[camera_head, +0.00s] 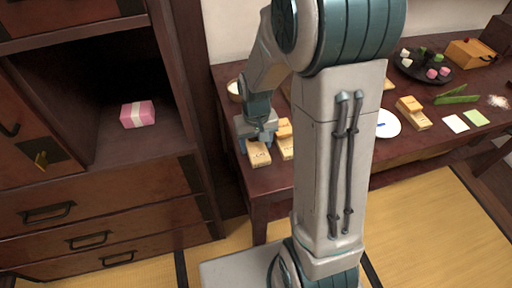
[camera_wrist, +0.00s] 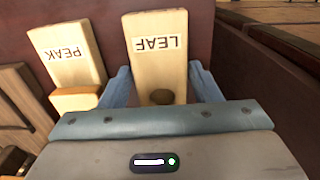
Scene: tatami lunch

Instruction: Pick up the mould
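A pale wooden mould labelled LEAF (camera_wrist: 160,72) lies between the two fingers of my gripper (camera_wrist: 160,88) in the wrist view, with a dark round spot near its lower end. The fingers flank its sides closely, but whether they press on it is unclear. A second wooden mould labelled PEAK (camera_wrist: 66,55) lies to the left, with a raised block at its near end. In the head view my gripper (camera_head: 258,138) is over the left end of the dark table, just above a wooden mould (camera_head: 258,154). Another mould (camera_head: 285,149) is right beside it.
The low dark table (camera_head: 459,82) also holds another wooden mould (camera_head: 412,113), a white plate (camera_head: 388,124), a black tray of sweets (camera_head: 425,77) and an orange box (camera_head: 471,53). A cabinet (camera_head: 95,214) stands close on the left, with a pink package (camera_head: 138,114) inside.

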